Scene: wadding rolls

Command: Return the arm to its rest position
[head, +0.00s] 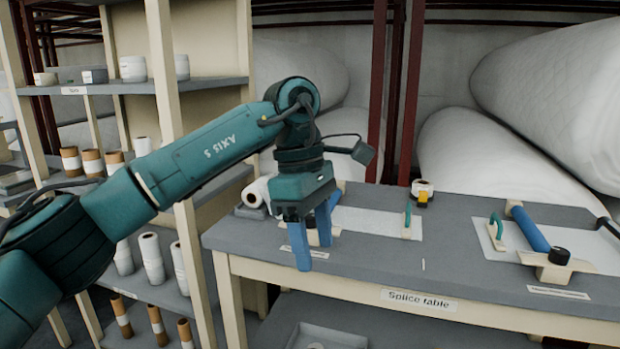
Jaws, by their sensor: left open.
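My left arm comes in from the left and reaches across the shelf toward the table. My left gripper (312,240) has blue fingers that point down and stand apart, with nothing seen between them. It is in front of the left part of the splice table (380,285). The fingers hide part of a label and of the items behind them. My right gripper does not show.
A shelf rack (165,85) with several small rolls stands at the left, behind my arm. On the table are a tape roll (422,188), a blue roller (529,229) and a green-handled tool (496,228). Large white rolls (560,100) lie behind. A grey tray (325,337) sits below.

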